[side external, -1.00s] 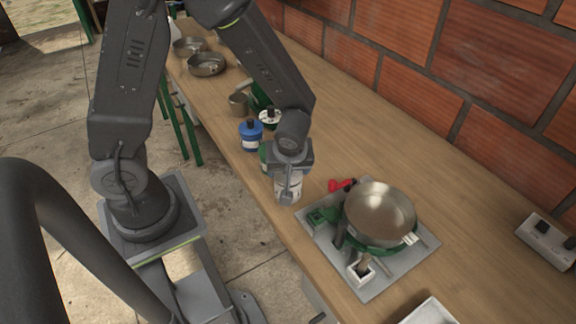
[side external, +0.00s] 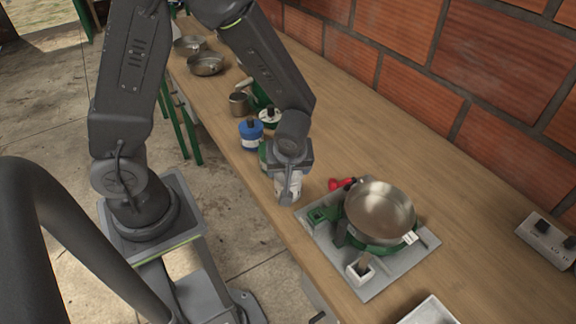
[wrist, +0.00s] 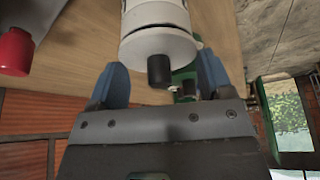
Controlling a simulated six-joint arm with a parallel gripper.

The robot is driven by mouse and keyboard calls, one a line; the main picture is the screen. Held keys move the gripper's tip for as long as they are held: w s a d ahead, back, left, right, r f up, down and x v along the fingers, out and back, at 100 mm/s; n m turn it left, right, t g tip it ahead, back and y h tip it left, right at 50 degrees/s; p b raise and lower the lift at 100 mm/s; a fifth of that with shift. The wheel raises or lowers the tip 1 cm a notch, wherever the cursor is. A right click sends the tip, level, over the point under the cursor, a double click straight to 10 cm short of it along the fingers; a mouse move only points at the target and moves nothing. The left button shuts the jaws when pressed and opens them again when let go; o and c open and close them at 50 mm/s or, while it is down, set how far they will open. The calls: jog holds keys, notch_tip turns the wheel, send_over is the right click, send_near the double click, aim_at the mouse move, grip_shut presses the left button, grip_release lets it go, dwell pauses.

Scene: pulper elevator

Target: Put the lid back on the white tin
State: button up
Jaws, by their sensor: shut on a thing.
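The white tin (wrist: 157,11) stands upright near the front edge of the wooden counter. It also shows in the side view (side external: 286,190), partly hidden by my gripper. Its white lid (wrist: 156,47), with a black knob (wrist: 160,71), is in line with the tin's mouth. A thin dark line shows between lid and tin, and I cannot tell whether the lid is fully seated. The knob lies between the fingers. The fingertips' contact is hard to see.
A steel pan (side external: 380,209) sits on a green burner on a grey plate to the right. A blue tin (side external: 251,136), a green-and-white tin (side external: 270,118) and a metal cup (side external: 239,103) stand close behind the tin.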

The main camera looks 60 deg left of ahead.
jog(key=o, duration=0.9)
jog(key=shift+r, duration=3.5)
jog(key=shift+c, duration=0.4)
grip_shut()
